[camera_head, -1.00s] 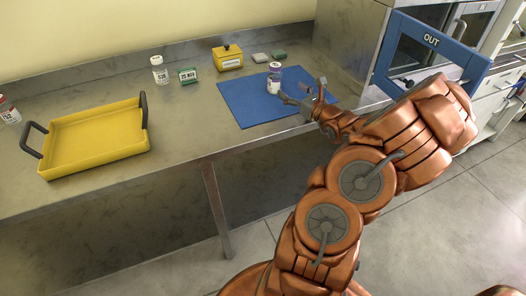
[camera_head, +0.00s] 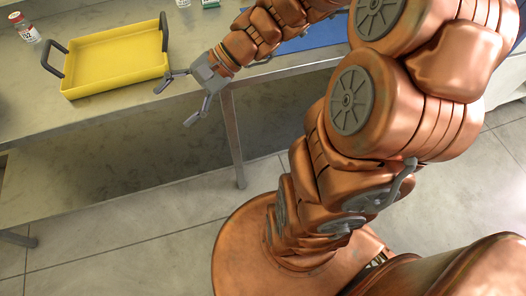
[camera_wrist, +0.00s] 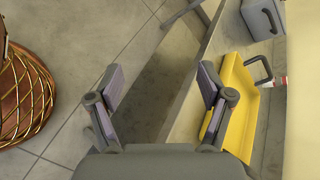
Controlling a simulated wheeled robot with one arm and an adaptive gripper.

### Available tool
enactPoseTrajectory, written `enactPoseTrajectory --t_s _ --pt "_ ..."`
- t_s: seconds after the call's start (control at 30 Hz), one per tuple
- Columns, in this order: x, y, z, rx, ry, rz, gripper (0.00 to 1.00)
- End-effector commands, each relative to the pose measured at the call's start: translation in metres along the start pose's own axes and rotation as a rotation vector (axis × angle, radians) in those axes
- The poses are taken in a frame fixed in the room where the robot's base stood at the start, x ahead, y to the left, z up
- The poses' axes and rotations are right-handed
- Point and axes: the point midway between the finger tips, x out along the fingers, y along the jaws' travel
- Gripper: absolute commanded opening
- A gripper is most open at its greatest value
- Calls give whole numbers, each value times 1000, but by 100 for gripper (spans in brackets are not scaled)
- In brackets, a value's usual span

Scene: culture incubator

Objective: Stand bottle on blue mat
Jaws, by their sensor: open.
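My gripper (camera_head: 174,106) is open and empty at the bench's front edge, just right of the yellow tray. In the wrist view its two fingers (camera_wrist: 162,78) are spread with nothing between them. The blue mat (camera_head: 310,38) shows only partly behind my arm. Its surface is mostly hidden, and no bottle can be seen on it now. A bottle with a red cap (camera_head: 25,27) stands on the bench left of the yellow tray. A small white bottle (camera_head: 183,3) is cut off at the top edge.
The yellow tray (camera_head: 74,91) with dark handles looks empty. The steel bench (camera_head: 45,125) has a narrow bare strip in front of it. A bench leg (camera_head: 232,140) stands below my gripper. A green-labelled box (camera_head: 210,3) is cut off at the top.

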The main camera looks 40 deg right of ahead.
Motion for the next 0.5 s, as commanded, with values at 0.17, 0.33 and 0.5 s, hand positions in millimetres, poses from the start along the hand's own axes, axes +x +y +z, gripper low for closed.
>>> enactPoseTrajectory --t_s 0.17,0.33,0.5 --pt "14 62 46 -240 0 318 80" --pt "-2 119 68 -454 22 605 80" --pt "-36 160 71 -642 68 861 80"
